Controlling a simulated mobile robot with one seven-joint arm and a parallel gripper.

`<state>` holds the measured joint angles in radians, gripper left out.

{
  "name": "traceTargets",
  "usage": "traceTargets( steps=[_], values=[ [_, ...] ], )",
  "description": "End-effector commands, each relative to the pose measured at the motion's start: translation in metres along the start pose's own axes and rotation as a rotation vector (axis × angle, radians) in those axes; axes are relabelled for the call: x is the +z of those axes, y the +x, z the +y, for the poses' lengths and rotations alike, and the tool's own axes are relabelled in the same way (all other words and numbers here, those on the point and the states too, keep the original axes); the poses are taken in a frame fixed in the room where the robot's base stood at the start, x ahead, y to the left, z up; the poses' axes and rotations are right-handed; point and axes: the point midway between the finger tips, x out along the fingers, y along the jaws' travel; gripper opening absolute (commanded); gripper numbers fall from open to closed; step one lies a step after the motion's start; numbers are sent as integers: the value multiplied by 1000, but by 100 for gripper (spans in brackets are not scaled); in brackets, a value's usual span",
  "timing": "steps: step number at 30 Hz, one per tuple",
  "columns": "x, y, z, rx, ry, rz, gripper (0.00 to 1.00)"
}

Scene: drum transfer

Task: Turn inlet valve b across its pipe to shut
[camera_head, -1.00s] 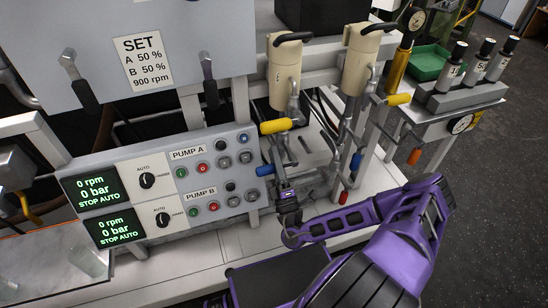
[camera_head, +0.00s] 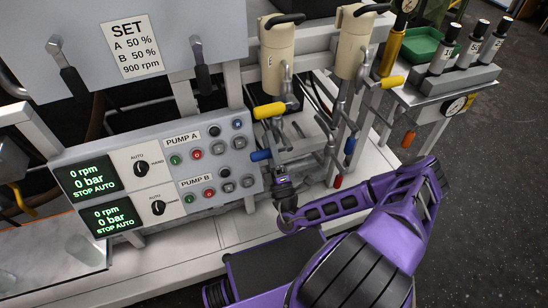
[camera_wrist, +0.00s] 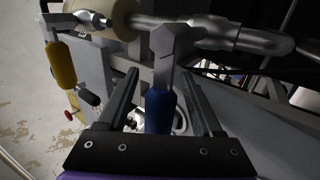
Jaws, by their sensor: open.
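A valve lever with a blue grip (camera_head: 261,155) is on the pipework right of the pump panel, its grip pointing left. My gripper (camera_head: 282,181) is close to it, low beside the pipes. In the wrist view, a blue grip (camera_wrist: 158,111) hangs from a metal lever between the two fingers of my open gripper (camera_wrist: 159,84), with gaps on both sides. Its lower end is hidden by the gripper body. Another blue grip (camera_head: 350,145) points down on the pipe further right. No label shows which lever is inlet valve b.
A yellow-grip lever (camera_head: 269,111) is above the near blue one and shows in the wrist view (camera_wrist: 62,65). Another yellow grip (camera_head: 392,82), a red grip (camera_head: 338,181) and an orange grip (camera_head: 408,137) are further right. The pump panel (camera_head: 150,175) is at left.

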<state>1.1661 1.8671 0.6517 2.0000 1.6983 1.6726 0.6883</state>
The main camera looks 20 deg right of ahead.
Motion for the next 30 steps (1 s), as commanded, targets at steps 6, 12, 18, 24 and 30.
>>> traceTargets(
  steps=[6, 12, 18, 24, 30],
  values=[
    [0, -36, -1, -4, 0, -3, 67],
    [0, -86, -1, -4, 2, -3, 67],
    [0, -132, -1, -3, 1, -2, 67],
    [0, -161, 0, -1, 0, -1, 67],
    [0, -171, 0, 0, 1, -1, 67]
  ],
)
